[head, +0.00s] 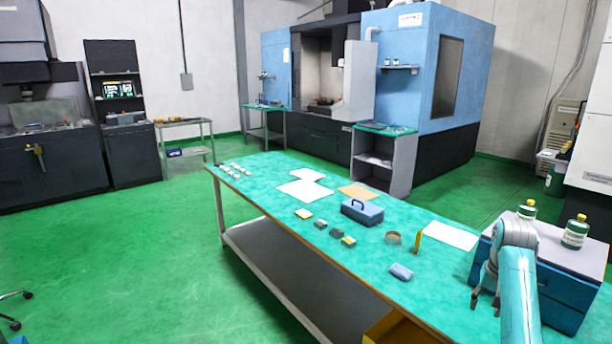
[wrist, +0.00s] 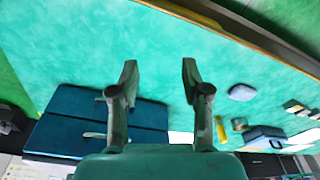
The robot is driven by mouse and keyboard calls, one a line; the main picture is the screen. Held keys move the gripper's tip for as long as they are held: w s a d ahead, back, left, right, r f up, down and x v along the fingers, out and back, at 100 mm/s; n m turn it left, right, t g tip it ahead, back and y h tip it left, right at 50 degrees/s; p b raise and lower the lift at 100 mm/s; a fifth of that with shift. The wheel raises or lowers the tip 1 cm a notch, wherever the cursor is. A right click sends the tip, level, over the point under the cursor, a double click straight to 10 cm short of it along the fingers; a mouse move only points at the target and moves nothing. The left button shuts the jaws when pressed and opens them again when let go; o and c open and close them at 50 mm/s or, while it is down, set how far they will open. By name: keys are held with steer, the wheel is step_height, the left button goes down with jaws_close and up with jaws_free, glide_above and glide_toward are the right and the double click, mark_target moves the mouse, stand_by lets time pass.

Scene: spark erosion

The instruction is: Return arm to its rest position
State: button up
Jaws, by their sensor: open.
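My arm (head: 516,275) is at the right of the head view, bent over the right end of the green-topped table (head: 270,190). My gripper (head: 484,300) points down in front of the blue drawer cabinet. In the wrist view my gripper (wrist: 158,80) shows two fingers spread apart with only bare table top between them. It is open and holds nothing.
The blue drawer cabinet (head: 562,285) carries two green-and-white bottles (head: 574,232) close to my arm. A blue-grey block (head: 401,272), a yellow upright piece (head: 417,242), a ring (head: 393,238) and a blue toolbox (head: 362,211) are left of my gripper.

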steer(key=s+a+f+n+t, duration=0.1)
steer(key=s+a+f+t, duration=0.3)
steer(key=f, duration=0.7)
steer(key=s+a+f+g, duration=0.1)
steer(key=s+a+f, duration=0.3)
steer(key=f, duration=0.8)
steer(key=s+a+f+n+t+h, duration=0.1)
steer(key=s+a+f+t, duration=0.1)
steer(key=s+a+f, duration=0.4)
steer(key=s+a+f+n+t, duration=0.1)
steer(key=s+a+f, duration=0.25)
steer(key=s, duration=0.45)
steer(key=s+a+r+n+t, duration=0.1)
steer(key=s+a+r+t, duration=0.2)
steer(key=s, duration=0.7)
steer(key=s+a+r+t, duration=0.1)
steer(key=s+a+r, duration=0.3)
steer(key=s, duration=0.6)
steer(key=s+a+r+n+t+y, duration=0.1)
steer(key=s+a+r+t, duration=0.2)
steer(key=s+r, duration=1.1)
step_height(320, 180, up, 4)
steer(key=shift+s+a+r+n+t+y, duration=0.15)
steer(key=shift+s+r+n+t+y, duration=0.15)
steer(key=shift+s+n, duration=0.1)
steer(key=shift+w, duration=0.1)
